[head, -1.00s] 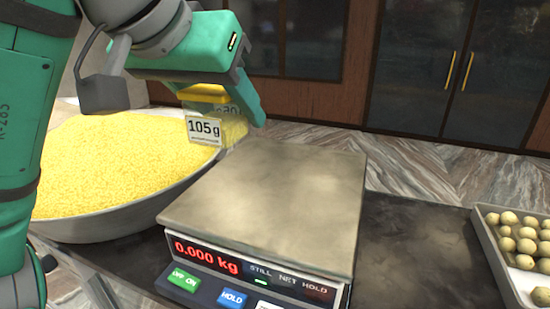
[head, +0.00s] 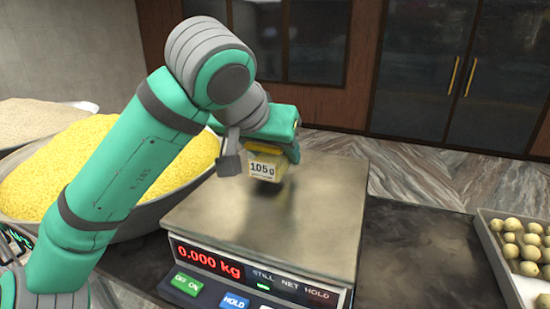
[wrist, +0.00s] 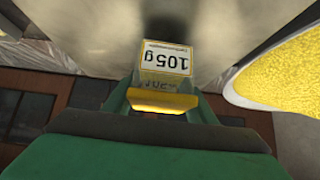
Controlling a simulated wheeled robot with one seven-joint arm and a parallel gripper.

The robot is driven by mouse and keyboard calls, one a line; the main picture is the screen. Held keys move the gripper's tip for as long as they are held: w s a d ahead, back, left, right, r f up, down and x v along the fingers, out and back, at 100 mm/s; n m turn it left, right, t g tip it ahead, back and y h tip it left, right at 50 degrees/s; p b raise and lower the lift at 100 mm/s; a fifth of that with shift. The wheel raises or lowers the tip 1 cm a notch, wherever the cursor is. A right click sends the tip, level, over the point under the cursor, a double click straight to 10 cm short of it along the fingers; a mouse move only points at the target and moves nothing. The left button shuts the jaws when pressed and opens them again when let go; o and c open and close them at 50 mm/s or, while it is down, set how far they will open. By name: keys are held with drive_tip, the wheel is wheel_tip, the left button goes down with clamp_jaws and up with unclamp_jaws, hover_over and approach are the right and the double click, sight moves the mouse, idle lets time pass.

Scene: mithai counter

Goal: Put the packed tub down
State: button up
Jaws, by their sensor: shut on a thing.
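The packed tub (head: 266,166) is a small clear tub of yellow contents with a white "105g" label. It also shows in the wrist view (wrist: 165,58), upside down there. My gripper (head: 272,150) is shut on the tub and holds it over the rear left part of the weighing scale's metal plate (head: 310,215). A dark shadow lies on the plate under the tub, and the tub looks a little above it. The scale's red display (head: 207,262) reads 0.000 kg. The far side of the tub is hidden.
A wide metal bowl (head: 150,207) heaped with yellow grains stands left of the scale, with a paler heap behind it. A tray (head: 495,250) of round sweets is at the right. The dark counter (head: 420,250) between scale and tray is clear.

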drive_tip(key=shift+f, duration=0.8)
drive_tip(key=shift+d, duration=0.1)
drive_tip(key=o, duration=1.2)
drive_tip(key=shift+w, duration=0.2)
drive_tip(key=shift+c, duration=0.2)
drive_tip(key=shift+s+d, duration=0.15)
drive_tip(key=shift+s+a+r, duration=0.1)
drive_tip(key=shift+a, duration=0.25)
drive_tip(key=v, duration=1.1)
drive_tip(key=shift+s+r, duration=0.3)
drive_tip(key=shift+r, duration=0.05)
drive_tip(key=shift+w, duration=0.15)
